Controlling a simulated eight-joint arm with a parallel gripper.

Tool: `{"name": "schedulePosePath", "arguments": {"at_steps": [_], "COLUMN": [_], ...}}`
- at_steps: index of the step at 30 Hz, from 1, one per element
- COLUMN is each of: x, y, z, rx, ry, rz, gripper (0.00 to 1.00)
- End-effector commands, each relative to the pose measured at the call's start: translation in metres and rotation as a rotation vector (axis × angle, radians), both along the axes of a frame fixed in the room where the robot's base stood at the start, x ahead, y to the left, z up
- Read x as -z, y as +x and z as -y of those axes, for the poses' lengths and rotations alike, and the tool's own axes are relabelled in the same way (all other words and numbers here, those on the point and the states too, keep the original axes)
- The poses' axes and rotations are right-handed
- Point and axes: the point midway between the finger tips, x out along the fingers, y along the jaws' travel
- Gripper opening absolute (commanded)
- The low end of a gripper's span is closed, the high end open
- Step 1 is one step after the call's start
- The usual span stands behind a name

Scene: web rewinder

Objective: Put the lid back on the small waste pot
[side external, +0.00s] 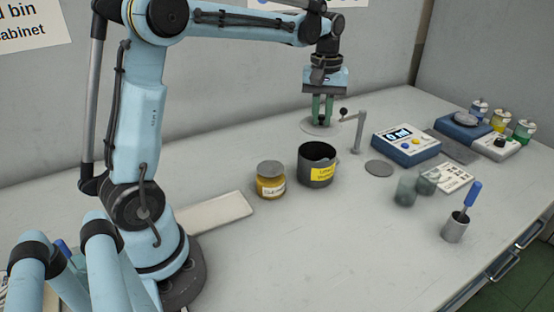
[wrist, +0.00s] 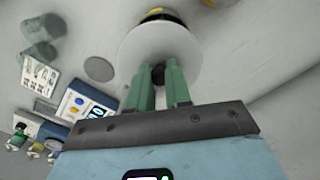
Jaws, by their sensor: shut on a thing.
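The small waste pot (side external: 317,174) is dark grey with a yellow label and stands upright and open-topped mid-bench in the side view. My gripper (side external: 322,117) points down behind it, its green fingers shut on the dark knob of a pale round lid (side external: 312,129). In the wrist view, my gripper (wrist: 159,78) holds the knob with the lid (wrist: 135,46) spread out beyond the fingertips. The lid is apart from the pot's mouth; its height above the bench is hard to tell. A dark and yellow object is partly hidden behind the lid there.
An amber jar (side external: 270,185) stands left of the pot. A metal post (side external: 359,132) with a side arm is close right of the lid. A blue scale (side external: 405,146), a grey disc (side external: 379,168), blurred glass beakers (side external: 405,192) and a metal cup (side external: 455,230) lie farther right.

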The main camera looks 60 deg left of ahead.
Motion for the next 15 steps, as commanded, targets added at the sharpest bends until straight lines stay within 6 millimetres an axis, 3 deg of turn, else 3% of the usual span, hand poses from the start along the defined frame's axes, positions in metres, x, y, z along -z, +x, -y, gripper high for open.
{"name": "schedulePosePath", "arguments": {"at_steps": [5,15], "x": [0.004,0.033], "y": [0.000,0.000], "z": [-0.005,-0.004], "rx": [-0.009,-0.008], "ry": [0.000,0.000], "rz": [0.000,0.000], "gripper": [0.00,0.00]}}
